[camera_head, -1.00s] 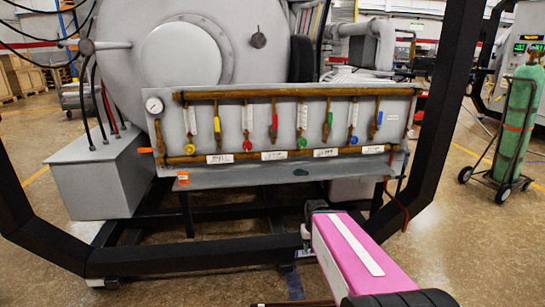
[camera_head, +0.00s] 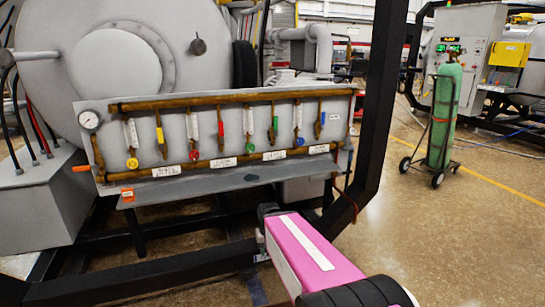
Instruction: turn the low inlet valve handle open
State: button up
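A grey valve panel (camera_head: 210,136) hangs on the front of the furnace, with an upper and a lower brass-coloured pipe. Several short vertical pipes join them, with yellow, red, green and blue handles. An orange handle (camera_head: 82,168) sticks out to the left at the lower pipe's left end, below a round gauge (camera_head: 89,120). Which handle is the low inlet valve is not readable from the labels. My pink arm reaches in from the bottom toward the panel's lower right. My gripper cannot be made out. No contact with any handle shows.
The furnace drum (camera_head: 117,62) stands behind the panel. A black frame post (camera_head: 373,115) rises right of it, and a black frame rail crosses low in front. A green gas cylinder (camera_head: 443,115) stands on a cart at right. Open floor (camera_head: 450,240) lies at lower right.

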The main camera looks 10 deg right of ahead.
aim_at(85, 168)
jog(key=i+j+u, duration=0.15)
jog(key=j, duration=0.3)
jog(key=i+j+u, duration=0.15)
jog(key=j, duration=0.3)
jog(key=i+j+u, duration=0.1)
jog(key=i+j, duration=0.15)
jog(key=j, duration=0.15)
jog(key=i+j+u, duration=0.15)
jog(key=j, duration=0.25)
jog(key=i+j+u, duration=0.15)
jog(key=j, duration=0.25)
jog(key=i, duration=0.15)
